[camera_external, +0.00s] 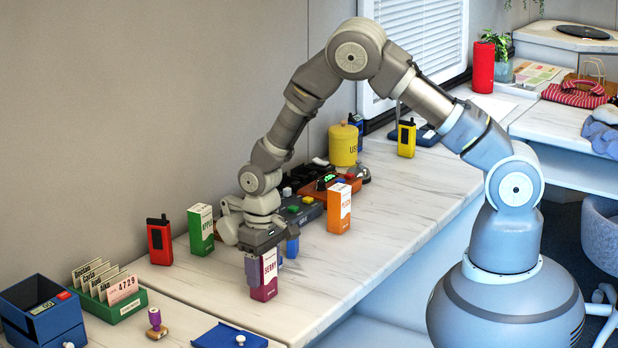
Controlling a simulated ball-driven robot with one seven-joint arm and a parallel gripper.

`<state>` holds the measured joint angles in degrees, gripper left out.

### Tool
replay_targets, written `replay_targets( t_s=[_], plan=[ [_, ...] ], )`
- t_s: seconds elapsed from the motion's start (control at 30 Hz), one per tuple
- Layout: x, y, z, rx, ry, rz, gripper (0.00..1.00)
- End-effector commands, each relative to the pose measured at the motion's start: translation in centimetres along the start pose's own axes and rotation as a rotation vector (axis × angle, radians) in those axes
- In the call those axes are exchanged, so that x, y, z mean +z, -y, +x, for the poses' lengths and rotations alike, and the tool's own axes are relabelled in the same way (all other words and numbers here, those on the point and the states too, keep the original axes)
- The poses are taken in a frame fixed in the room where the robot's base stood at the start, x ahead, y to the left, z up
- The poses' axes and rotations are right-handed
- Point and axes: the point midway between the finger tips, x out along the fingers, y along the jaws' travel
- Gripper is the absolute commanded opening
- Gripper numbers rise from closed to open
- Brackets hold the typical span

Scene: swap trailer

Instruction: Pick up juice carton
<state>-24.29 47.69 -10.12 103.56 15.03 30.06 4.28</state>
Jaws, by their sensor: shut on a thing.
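A magenta and white carton (267,281) marked with berry lettering is nearest the front. My gripper (267,262) points down and is shut on this berry carton, which stands upright at or just above the counter; I cannot tell if its base touches. A green apple carton (201,230) stands upright behind and left of my gripper. An orange carton (339,209) stands upright to the right.
A red radio (160,242), a card box (122,305), a dark blue box (42,312) and a blue tray (229,338) lie left and in front. Gadgets (305,213), a yellow canister (343,147) and a yellow radio (406,139) are behind.

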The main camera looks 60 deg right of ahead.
Motion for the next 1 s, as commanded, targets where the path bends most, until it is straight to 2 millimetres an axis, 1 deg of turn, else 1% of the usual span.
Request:
replay_targets(
  t_s=[0.17,0.33,0.37,0.47,0.57,0.7,0.8,0.9,1.0],
  plan=[
    [0.0,0.0,-1.4,0.0,-0.001,-0.001,0.2],
    [0.0,0.0,-3.8,-0.001,-0.002,0.0,0.2],
    [0.3,-0.1,-4.0,-0.001,0.0,0.001,0.2],
    [2.3,-0.6,-4.0,-0.001,0.002,0.001,0.2],
    [4.8,-1.4,-4.3,0.0,0.003,0.001,0.2],
    [8.8,-2.5,-4.6,0.0,0.003,0.001,0.2],
    [11.4,-3.2,-4.8,0.0,0.003,0.001,0.2],
    [13.2,-3.7,-4.9,0.0,0.001,0.002,0.2],
    [14.5,-4.0,-4.9,-0.001,0.0,0.0,0.2]
  ],
)
